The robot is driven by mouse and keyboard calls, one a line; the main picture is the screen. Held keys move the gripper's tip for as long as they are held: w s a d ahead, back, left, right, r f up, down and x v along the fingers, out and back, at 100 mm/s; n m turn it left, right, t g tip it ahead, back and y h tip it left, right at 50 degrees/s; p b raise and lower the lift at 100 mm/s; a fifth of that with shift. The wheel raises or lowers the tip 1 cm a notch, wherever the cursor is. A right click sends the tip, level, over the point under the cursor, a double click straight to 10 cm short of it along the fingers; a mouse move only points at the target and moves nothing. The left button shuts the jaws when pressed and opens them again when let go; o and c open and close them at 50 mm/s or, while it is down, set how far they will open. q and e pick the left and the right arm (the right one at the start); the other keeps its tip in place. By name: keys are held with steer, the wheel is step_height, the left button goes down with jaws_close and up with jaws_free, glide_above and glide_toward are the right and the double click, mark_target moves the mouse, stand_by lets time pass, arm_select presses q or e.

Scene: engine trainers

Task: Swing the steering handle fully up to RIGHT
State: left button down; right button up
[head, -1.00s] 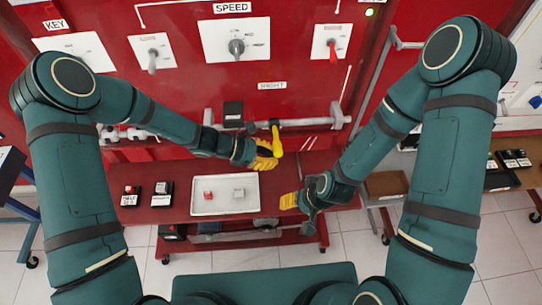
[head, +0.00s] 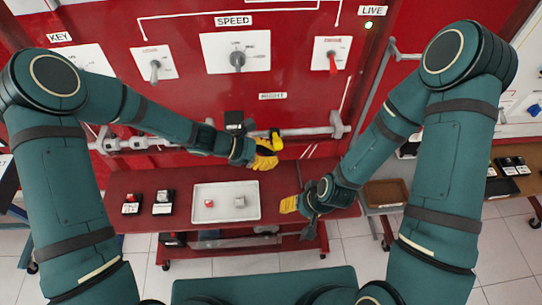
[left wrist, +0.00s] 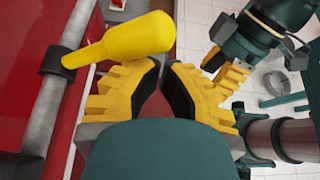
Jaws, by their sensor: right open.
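The steering handle (head: 277,139) is a short yellow grip joined to the grey horizontal bar on the red panel, below the RIGHT label (head: 273,96). In the left wrist view the handle (left wrist: 125,40) lies just beyond my left fingers, upper left, with its black collar around a grey rod. My left gripper (head: 268,153) is beside the handle's lower end; its fingers (left wrist: 162,68) have a narrow empty gap between them, and I cannot tell whether they touch the handle. My right gripper (head: 289,204) is open, lower, over the red bench's right part, away from the handle.
A white tray (head: 226,214) with two small blocks lies on the red bench (head: 180,183). Two small black-based switches (head: 131,203) stand left of it. The panel has a SPEED dial (head: 237,58) and a red lever (head: 332,62). A brown box (head: 386,193) stands right.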

arm_select(q)
steer(key=shift+w+d+r, duration=0.15)
steer(key=shift+w+r, duration=0.15)
steer(key=shift+r, duration=0.4)
steer(key=a+f+v, duration=0.1)
steer(key=v, duration=1.1)
steer(key=s+a+f+m+y+b, duration=0.1)
steer(key=s+f+m+y+b, duration=0.1)
steer(key=f, duration=0.7)
steer(key=s+a+f+m+t+y+b, duration=0.1)
steer(key=s+f+m+y+b, duration=0.2)
steer(key=s+f+m, duration=0.3)
steer(key=s+f+m+t+y+b, duration=0.1)
steer(key=s+f+m+y+b, duration=0.2)
steer(key=f+m, duration=0.5)
step_height(320, 180, down, 5)
steer(key=shift+s+a+r+b, duration=0.15)
steer(key=shift+s+a+b, duration=0.25)
steer(key=shift+s+b, duration=0.45)
